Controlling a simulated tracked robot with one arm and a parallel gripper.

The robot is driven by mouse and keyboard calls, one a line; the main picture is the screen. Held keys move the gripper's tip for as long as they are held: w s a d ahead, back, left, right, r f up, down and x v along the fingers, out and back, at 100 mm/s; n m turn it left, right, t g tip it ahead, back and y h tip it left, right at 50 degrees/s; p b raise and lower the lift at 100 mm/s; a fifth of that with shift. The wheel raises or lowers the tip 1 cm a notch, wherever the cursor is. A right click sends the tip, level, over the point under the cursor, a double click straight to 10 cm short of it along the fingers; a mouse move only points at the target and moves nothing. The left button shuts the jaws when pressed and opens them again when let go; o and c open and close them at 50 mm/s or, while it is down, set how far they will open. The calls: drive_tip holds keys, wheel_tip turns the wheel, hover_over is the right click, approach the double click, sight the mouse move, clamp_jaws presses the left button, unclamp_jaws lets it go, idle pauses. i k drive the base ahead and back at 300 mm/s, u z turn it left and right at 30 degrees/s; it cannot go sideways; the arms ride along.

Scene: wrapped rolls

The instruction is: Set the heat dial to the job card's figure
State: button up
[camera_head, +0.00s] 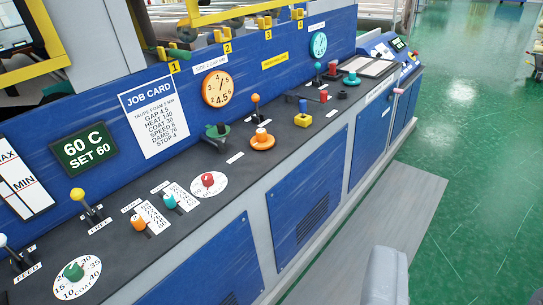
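The job card (155,115) is a white sheet on the blue back panel, with a line that reads HEAT 140. Left of it, a dark display (84,150) shows 60 C and SET 60 in pale figures. A red knob on a round white dial (208,184) sits on the dark console top; it looks like the heat dial, but its marks are too small to read. A green knob on another white dial (76,276), marked COAT, is at the lower left.
An orange lever (138,224) and a teal lever (169,202) in white-marked slots stand left of the red knob. A yellow-topped lever (78,195) rises behind them. Orange and blue gauges are on the back panel. Green floor is open at right.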

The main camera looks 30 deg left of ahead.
sight(208, 181)
drive_tip(key=z, duration=0.2)
drive_tip(key=i, duration=1.25)
drive_tip(key=u, duration=0.8)
drive_tip(key=i, duration=0.75)
drive_tip(key=u, duration=0.55)
drive_tip(key=k, duration=0.9)
drive_tip(key=u, duration=0.2)
drive_tip(key=i, duration=0.9)
drive_tip(key=z, duration=0.1)
